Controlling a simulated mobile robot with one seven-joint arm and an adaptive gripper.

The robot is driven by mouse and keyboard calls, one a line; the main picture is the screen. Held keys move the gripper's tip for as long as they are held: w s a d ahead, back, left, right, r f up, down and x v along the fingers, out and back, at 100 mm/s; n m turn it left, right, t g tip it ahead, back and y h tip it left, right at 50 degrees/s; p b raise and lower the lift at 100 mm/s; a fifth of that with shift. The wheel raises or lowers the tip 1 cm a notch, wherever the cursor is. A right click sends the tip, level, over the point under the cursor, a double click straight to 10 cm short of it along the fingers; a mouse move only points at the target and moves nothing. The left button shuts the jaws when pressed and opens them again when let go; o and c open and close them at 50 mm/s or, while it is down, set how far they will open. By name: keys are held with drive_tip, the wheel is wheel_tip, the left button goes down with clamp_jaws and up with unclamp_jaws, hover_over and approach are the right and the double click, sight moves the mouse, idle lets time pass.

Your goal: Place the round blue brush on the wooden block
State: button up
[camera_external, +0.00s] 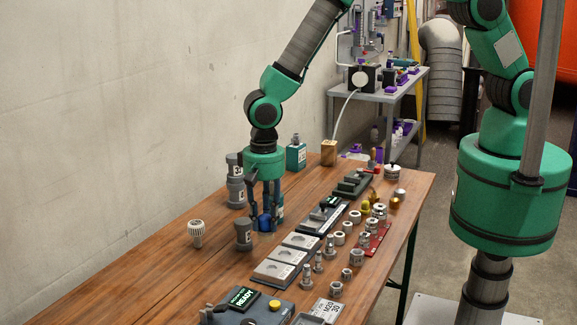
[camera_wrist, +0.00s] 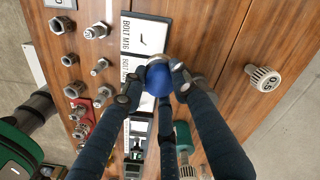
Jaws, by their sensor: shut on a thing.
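The round blue brush (camera_external: 264,222) is between the fingers of my gripper (camera_external: 264,228), low over the table beside the grey label plates. The rest of the brush is largely hidden by the fingers. I cannot make out the block in the wrist view.
A grey cylinder (camera_external: 243,234) and a white ribbed knob (camera_external: 196,233) stand left of my gripper. Label plates (camera_external: 290,255) and several metal fittings fill the right side. The front left is clear.

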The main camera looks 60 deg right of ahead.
sight(265, 213)
drive_tip(key=r, duration=1)
drive_tip(key=shift+w+d+r, duration=0.15)
drive_tip(key=shift+d+r, duration=0.05)
drive_tip(key=shift+d, duration=0.15)
drive_tip(key=w+d+m, duration=0.3)
drive_tip(key=d, duration=0.8)
drive_tip(key=w+d+m, duration=0.3)
drive_tip(key=d, duration=0.8)
drive_tip(key=w+d+m, duration=0.3)
drive_tip(key=d, duration=0.8)
drive_tip(key=s+d+m, duration=0.3)
drive_tip(key=s+d, duration=0.1)
drive_tip(key=d, duration=0.8)
drive_tip(key=s+d+m, duration=0.3)
drive_tip(key=d+m, duration=0.1)
drive_tip(key=d, duration=0.8)
drive_tip(key=s+d+m, duration=0.3)
drive_tip(key=s+d, duration=0.1)
drive_tip(key=d, duration=0.8)
drive_tip(key=shift+s+d+f+p, duration=0.1)
drive_tip(key=shift+f+p, duration=0.1)
drive_tip(key=shift+f, duration=1.1)
drive_tip(key=shift+s+f+p, duration=0.1)
drive_tip(key=shift+f+p, duration=0.1)
drive_tip(key=shift+f, duration=1.1)
drive_tip(key=shift+w, duration=0.1)
